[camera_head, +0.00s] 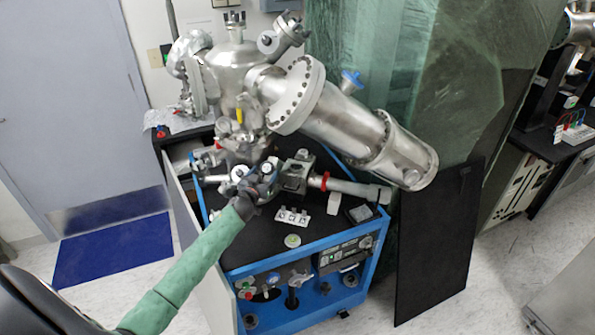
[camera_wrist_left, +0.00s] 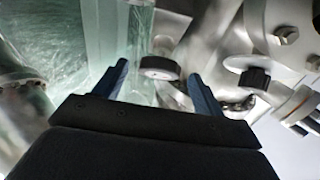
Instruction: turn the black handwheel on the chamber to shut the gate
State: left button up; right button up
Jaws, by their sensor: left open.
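The steel chamber (camera_head: 236,70) stands on a blue-framed cart. My left gripper (camera_head: 262,182) is at the small fittings low on the chamber, its arm reaching in from the lower left. In the left wrist view my left gripper (camera_wrist_left: 159,72) is open, with its two blue fingers apart. A black-rimmed handwheel (camera_wrist_left: 160,67) with a pale hub shows in the gap between the fingertips. Whether the fingers touch it cannot be told. A second black ribbed knob (camera_wrist_left: 254,80) is to the right, outside the fingers. My right gripper is not in view.
A long steel cylinder (camera_head: 345,125) slants from the chamber to the right. The black cart top (camera_head: 255,240) holds a white block and small parts. A black panel (camera_head: 440,240) and green plastic sheeting (camera_head: 400,60) stand at the right.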

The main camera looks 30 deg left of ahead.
pick_arm(q)
jog(key=s+b, duration=0.2)
jog(key=s, duration=0.3)
jog(key=w+d+r+m+g+h+p, duration=0.2)
jog(key=w+d+r+m+h, duration=0.3)
jog(key=w+d+m+h, duration=0.3)
jog(key=d+m+h, duration=0.2)
jog(key=d+m, duration=0.2)
jog(key=m, duration=0.1)
jog(key=shift+w+h, duration=0.25)
jog(key=shift+h, duration=0.15)
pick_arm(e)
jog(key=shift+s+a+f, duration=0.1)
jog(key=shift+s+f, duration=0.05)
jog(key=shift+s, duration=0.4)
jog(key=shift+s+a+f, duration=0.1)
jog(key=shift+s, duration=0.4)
pick_arm(q)
jog(key=shift+d+f+m, duration=0.1)
jog(key=shift+m, duration=0.3)
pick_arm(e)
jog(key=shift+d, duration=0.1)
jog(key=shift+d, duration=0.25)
